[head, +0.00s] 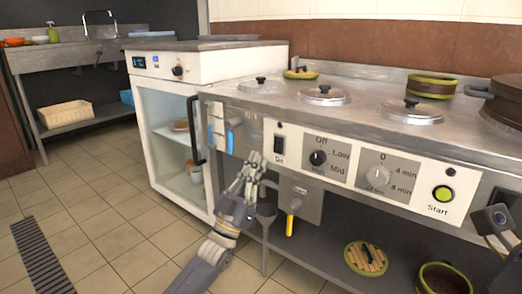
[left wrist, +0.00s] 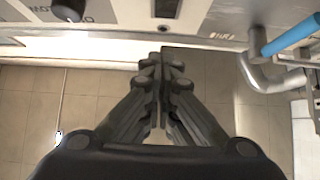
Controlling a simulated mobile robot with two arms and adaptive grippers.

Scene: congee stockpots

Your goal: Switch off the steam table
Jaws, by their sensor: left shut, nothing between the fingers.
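The steam table (head: 347,127) is a steel counter with lidded round wells and a front control panel. A black rocker switch (head: 279,145) with a label under it sits at the panel's left. Right of it is a black knob (head: 318,158) marked Off, Low and Mid. My left gripper (head: 253,162) is shut and empty, just left of and below the switch, apparently apart from the panel. In the left wrist view its closed fingers (left wrist: 163,68) point at the panel's lower edge; the dark switch (left wrist: 167,8) and knob (left wrist: 68,10) show at the top.
A grey timer knob (head: 378,175) and green Start button (head: 443,194) are farther right on the panel. A yellow-handled valve (head: 291,218) hangs below. A white glass-door cabinet (head: 172,125) stands left. Steamer baskets (head: 366,258) sit on the low shelf.

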